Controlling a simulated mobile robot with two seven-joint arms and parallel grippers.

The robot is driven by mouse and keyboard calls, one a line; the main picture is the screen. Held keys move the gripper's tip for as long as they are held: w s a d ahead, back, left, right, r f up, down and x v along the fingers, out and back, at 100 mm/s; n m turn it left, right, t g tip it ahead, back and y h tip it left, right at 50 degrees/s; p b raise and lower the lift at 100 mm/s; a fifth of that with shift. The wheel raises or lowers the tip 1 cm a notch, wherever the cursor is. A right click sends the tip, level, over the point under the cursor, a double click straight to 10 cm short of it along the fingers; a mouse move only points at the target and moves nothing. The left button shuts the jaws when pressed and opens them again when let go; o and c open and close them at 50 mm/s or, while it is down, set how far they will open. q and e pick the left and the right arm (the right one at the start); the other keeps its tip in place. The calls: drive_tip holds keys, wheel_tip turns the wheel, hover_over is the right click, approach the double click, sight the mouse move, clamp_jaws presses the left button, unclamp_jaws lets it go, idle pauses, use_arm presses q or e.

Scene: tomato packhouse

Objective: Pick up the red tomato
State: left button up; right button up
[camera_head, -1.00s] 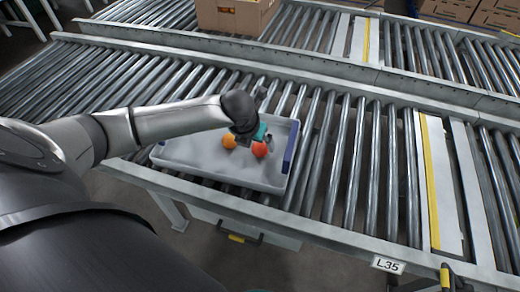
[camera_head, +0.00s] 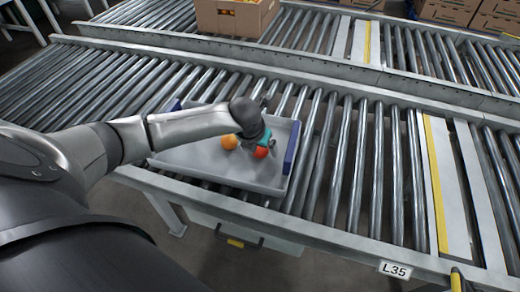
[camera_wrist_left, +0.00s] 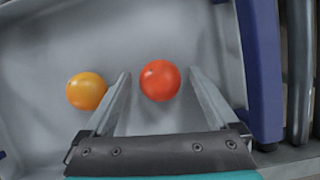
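The red tomato (camera_head: 261,153) lies in a grey tray, near its right end, and is partly covered by my left gripper in the head view. In the left wrist view the red tomato (camera_wrist_left: 160,80) sits between the two fingertips, with a gap on each side. My left gripper (camera_wrist_left: 161,74) is open and holds nothing. In the head view my left gripper (camera_head: 263,147) is right over the tomato; its fingers are hard to make out there. My right gripper is not in view.
An orange tomato (camera_head: 229,142) lies left of the red one, just outside the left finger in the wrist view (camera_wrist_left: 86,91). The grey tray (camera_head: 205,172) has blue ends (camera_head: 291,148) and stands on a roller conveyor. A cardboard box (camera_head: 236,18) stands on the far conveyor.

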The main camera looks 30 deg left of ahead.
use_arm(q)
drive_tip(key=c, duration=0.8)
drive_tip(key=shift+r, duration=0.15)
drive_tip(key=shift+c, duration=0.2)
